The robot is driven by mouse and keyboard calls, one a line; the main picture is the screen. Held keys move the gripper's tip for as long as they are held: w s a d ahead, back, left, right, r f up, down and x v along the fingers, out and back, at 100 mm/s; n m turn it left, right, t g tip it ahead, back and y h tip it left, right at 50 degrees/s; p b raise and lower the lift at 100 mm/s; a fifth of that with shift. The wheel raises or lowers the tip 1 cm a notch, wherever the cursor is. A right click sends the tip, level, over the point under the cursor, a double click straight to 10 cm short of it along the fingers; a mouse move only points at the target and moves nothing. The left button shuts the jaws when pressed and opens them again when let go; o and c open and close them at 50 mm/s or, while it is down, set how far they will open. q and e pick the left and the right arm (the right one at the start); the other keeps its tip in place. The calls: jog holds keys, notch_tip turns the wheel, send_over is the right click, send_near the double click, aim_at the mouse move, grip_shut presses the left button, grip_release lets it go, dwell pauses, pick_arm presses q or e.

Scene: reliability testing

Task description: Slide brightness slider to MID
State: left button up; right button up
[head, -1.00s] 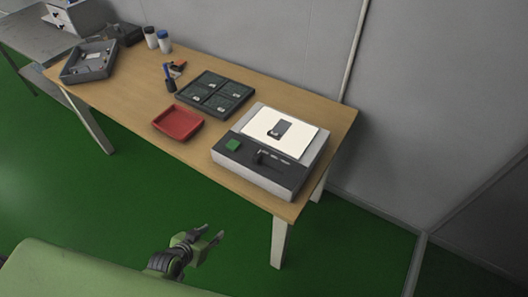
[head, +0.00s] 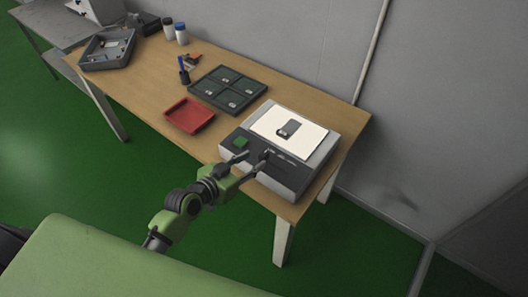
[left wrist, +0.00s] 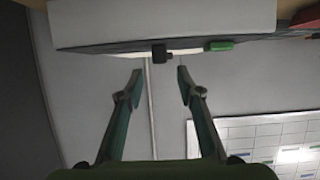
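The light box (head: 320,160) stands on the right end of the wooden table, with a lit white top and a dark front panel. The small dark slider knob (head: 265,155) sits near the left end of its slot, beside pale labels too small to read. My left gripper (head: 250,163) is open at the panel's front edge, one finger either side of the knob's line. In the left wrist view, the knob (left wrist: 162,55) appears just beyond the gap between the open fingertips (left wrist: 160,74); contact is not visible. My right gripper is not in view.
A green button (head: 241,141) is left of the knob, close to the left finger. A small dark part (head: 289,129) lies on the lit top. A red tray (head: 190,116) and a dark compartment tray (head: 228,89) stand to the left. A wall rises behind.

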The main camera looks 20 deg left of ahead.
aim_at(263, 155)
pick_arm(q)
jog(key=x, duration=0.7)
jog(key=shift+w+f, duration=0.1)
jog(key=shift+d, duration=0.1)
grip_shut()
